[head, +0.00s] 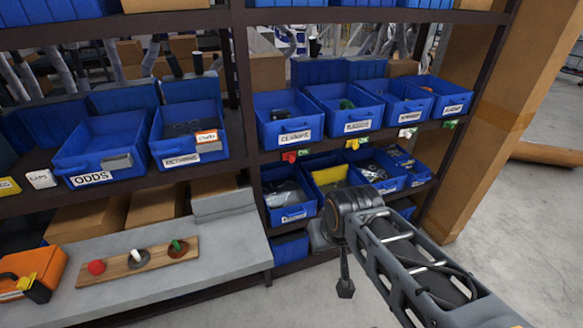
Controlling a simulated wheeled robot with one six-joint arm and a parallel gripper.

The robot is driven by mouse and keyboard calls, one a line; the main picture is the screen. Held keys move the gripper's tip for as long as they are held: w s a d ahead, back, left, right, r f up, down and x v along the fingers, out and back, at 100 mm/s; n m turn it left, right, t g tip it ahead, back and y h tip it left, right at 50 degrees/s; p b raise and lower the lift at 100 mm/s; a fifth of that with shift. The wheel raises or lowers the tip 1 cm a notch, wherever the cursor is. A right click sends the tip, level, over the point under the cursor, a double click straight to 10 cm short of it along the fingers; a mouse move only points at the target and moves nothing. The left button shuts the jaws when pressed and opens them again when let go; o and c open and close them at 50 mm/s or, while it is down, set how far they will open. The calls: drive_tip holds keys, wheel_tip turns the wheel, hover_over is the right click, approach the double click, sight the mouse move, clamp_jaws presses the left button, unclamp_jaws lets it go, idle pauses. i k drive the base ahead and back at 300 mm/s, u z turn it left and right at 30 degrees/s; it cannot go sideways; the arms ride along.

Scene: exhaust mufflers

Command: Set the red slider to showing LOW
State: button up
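The red slider (289,157) sits on the shelf edge in the right bay, below the blue CLAMPS bin. A small green label (303,152) with pale lettering shows just right of it. The lettering is too small to read with certainty. My arm reaches in from the lower right. My gripper (345,290) appears as a small dark end hanging below the arm's joint, in front of the lower shelf. It is well below and to the right of the red slider and apart from it. Its fingers cannot be made out.
Yellow (352,144), white (407,133) and green (449,124) sliders line the same edge. Blue bins fill the shelves above and below. A grey bench (225,250) with a wooden board (128,265) of knobs stands at the left. An upright post (247,100) divides the bays.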

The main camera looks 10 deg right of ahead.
sight(290, 157)
drive_tip(key=u, duration=1.1)
drive_tip(key=i, duration=0.55)
drive_tip(key=z, duration=0.65)
